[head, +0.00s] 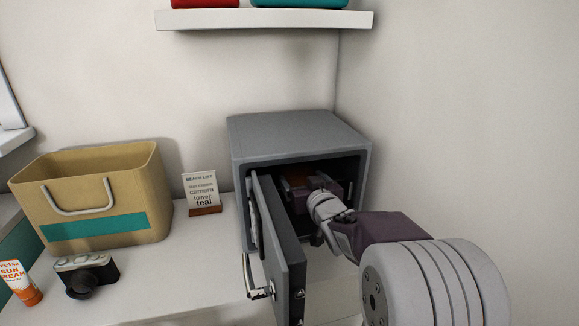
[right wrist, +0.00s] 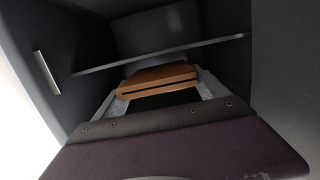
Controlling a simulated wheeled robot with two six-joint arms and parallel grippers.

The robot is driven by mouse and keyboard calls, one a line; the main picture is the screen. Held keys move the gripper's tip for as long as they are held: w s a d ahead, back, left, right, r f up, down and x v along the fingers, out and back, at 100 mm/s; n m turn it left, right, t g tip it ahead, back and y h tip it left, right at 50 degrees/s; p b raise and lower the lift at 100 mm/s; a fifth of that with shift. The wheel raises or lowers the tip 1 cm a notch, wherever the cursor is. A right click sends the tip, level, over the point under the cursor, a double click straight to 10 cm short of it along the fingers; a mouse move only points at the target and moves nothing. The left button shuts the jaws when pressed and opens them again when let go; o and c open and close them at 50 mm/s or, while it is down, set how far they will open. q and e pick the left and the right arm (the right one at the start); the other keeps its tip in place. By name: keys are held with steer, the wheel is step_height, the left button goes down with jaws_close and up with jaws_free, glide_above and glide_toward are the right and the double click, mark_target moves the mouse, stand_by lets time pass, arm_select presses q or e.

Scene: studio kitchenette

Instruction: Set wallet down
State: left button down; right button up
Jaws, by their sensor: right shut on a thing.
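The brown wallet (right wrist: 158,80) shows in the right wrist view between the two fingers of my right gripper (right wrist: 160,92), which is shut on it. The gripper is inside the grey safe (head: 300,132), below its inner shelf (right wrist: 165,55). In the head view the wallet (head: 297,184) is a dim brown patch inside the safe, partly hidden by the right gripper (head: 300,192). Whether the wallet touches the safe floor cannot be told. My left gripper is not in view.
The safe door (head: 283,250) stands open toward me, close left of my right arm. A tan beach bag (head: 130,195), a list card (head: 200,188), a camera (head: 86,273) and a sunscreen tube (head: 20,283) stand to the left. A wall shelf (head: 265,20) hangs above.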

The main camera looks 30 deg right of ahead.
glide_toward(291, 165)
steer(key=w+r, duration=0.1)
steer(key=w, duration=0.1)
steer(key=w+r, duration=0.1)
steer(key=shift+w, duration=0.35)
steer(key=x, duration=0.3)
steer(key=shift+w+a+r, duration=0.1)
steer(key=shift+r, duration=0.25)
steer(key=shift+f+b, duration=0.45)
steer(key=shift+f, duration=0.5)
steer(key=shift+r, duration=0.2)
steer(key=shift+f, duration=0.15)
steer(key=o, duration=1.4)
steer(key=shift+f, duration=0.1)
steer(key=shift+o, duration=0.2)
steer(key=shift+s+r, duration=0.3)
steer(key=p+v, duration=0.1)
steer(key=v, duration=1)
steer(key=shift+a, duration=0.1)
steer(key=shift+s, duration=0.35)
steer(key=shift+f, duration=0.15)
